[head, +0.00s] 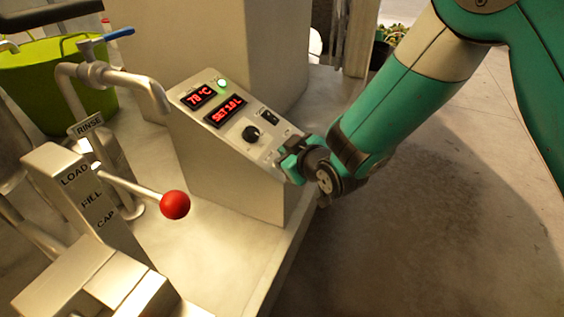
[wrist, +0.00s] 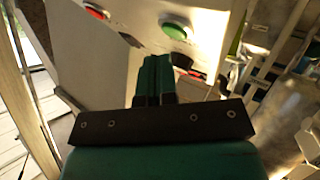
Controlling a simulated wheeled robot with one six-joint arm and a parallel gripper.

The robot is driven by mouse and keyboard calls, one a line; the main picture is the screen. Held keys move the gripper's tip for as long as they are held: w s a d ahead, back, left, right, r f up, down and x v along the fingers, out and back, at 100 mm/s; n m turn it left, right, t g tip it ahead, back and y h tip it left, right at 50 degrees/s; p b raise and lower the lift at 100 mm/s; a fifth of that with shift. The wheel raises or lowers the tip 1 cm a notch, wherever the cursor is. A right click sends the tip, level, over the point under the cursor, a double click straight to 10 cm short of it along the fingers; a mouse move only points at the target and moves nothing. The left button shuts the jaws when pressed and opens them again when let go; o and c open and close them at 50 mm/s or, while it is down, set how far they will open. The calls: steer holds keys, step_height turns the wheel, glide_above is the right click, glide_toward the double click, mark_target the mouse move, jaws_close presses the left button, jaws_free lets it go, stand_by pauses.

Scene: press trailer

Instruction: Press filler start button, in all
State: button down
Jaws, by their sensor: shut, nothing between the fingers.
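The filler's sloped metal control panel (head: 215,130) stands in the middle of the head view. My gripper (head: 287,160) is at the panel's lower right end and covers part of it. In the wrist view my gripper's two teal fingers (wrist: 157,62) are shut together and empty. A round green button (wrist: 177,28) in a metal ring shows just beyond and to the right of the fingertips, apart from them in the picture. A red button (wrist: 97,11) is further left. No label on either button is readable, and my gripper may hide them in the head view.
The panel also has two red displays (head: 226,111), a lit green lamp or button (head: 222,84) and a black knob (head: 251,133). A red-balled lever (head: 175,205) stands at the front left beside a LOAD/FILL/CAP post (head: 75,185). The floor at the right is clear.

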steer(key=shift+f, duration=0.15)
stand_by(0.6)
steer(key=shift+w+a+f+b, duration=0.1)
steer(key=shift+a+f+b, duration=0.15)
steer(key=shift+b, duration=0.25)
steer(key=shift+a+f+b, duration=0.15)
steer(key=shift+f+b, duration=0.2)
steer(key=shift+b, duration=0.05)
stand_by(0.4)
steer(key=shift+r, duration=0.15)
steer(key=shift+d+r+p, duration=0.4)
steer(key=shift+r, duration=0.15)
steer(key=r, duration=0.1)
steer(key=d+r+p, duration=0.1)
steer(key=r, duration=0.1)
steer(key=s+d+r+p, duration=0.1)
steer(key=shift+d+r, duration=0.1)
steer(key=shift+r, duration=0.1)
stand_by(0.4)
stand_by(0.6)
